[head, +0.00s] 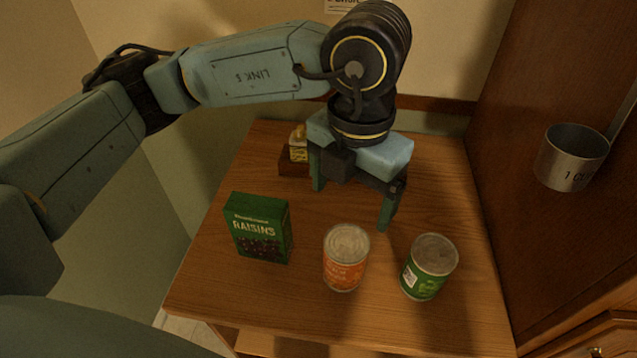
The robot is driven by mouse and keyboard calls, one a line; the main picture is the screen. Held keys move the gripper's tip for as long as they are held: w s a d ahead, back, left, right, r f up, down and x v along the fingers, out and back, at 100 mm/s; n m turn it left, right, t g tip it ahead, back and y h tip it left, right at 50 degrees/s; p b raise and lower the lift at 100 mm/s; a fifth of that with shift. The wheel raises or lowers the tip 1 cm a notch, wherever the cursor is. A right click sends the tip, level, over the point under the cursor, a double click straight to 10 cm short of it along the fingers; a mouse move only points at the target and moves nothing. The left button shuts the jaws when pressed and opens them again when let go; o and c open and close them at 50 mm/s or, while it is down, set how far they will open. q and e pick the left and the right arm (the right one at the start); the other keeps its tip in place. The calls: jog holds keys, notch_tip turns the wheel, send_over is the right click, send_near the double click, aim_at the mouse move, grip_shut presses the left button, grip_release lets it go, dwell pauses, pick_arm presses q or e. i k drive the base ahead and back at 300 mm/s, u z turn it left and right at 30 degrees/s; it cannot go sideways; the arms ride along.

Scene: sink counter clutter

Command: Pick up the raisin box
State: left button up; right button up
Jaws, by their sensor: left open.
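The raisin box (259,228) is a green carton with "RAISINS" on its front. It stands upright on the left part of the wooden counter in the head view. My left gripper (350,205) is above the counter, behind and to the right of the box, with its fingers pointing down. Its fingers are spread wide apart with nothing visible between them. It is apart from the box. My right gripper is not in view.
An orange-labelled can (345,258) stands right of the box, and a green can (429,266) stands further right. A small brown box with yellow contents (297,155) sits at the back. A metal measuring cup (571,157) hangs by the wooden cabinet (540,60) at right.

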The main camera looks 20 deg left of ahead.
aim_at(260, 227)
jog(key=u, duration=1.25)
